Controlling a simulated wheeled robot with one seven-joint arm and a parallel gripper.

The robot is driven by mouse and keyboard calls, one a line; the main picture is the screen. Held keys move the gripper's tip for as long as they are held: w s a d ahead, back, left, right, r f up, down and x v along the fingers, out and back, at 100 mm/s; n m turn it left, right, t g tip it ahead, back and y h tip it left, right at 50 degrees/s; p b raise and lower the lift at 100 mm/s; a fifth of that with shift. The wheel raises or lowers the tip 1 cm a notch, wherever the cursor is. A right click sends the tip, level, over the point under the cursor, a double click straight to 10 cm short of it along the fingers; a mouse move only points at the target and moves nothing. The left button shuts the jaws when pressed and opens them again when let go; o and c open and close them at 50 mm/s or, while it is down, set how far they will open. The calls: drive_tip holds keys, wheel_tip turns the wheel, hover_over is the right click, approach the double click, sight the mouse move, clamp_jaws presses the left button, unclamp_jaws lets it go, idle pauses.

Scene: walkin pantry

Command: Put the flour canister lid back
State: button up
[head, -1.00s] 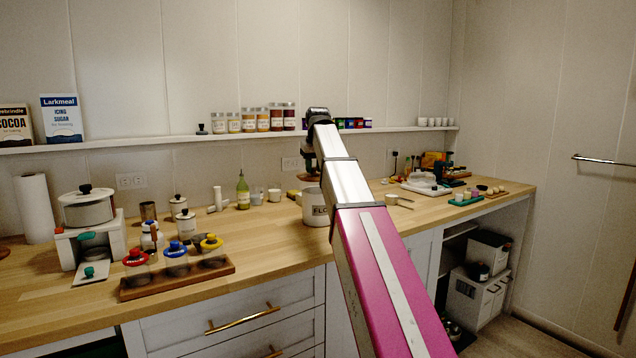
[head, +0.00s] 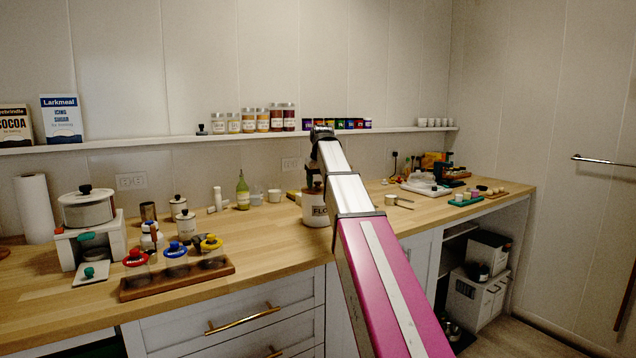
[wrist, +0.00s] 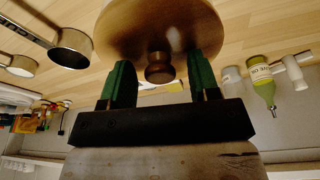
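The flour canister (head: 317,212) is white with a dark label, and stands on the counter partly behind my arm in the head view. My gripper (wrist: 162,66) is right above it. The lid (wrist: 160,25) is a round wooden disc with a dark wooden knob (wrist: 159,70), seen close up in the wrist view. My green fingers stand on either side of the knob, with a visible gap to each side. In the head view a small brown part shows at the canister's top. Whether the lid sits fully on the rim is hidden.
A metal measuring cup (head: 391,199) lies right of the canister, and a green bottle (head: 243,190) stands to its left. A shelf (head: 240,133) with jars runs behind. The counter front (head: 275,238) is fairly clear near the canister.

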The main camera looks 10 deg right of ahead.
sight(321, 190)
drive_tip(key=shift+r, duration=0.1)
drive_tip(key=v, duration=1.2)
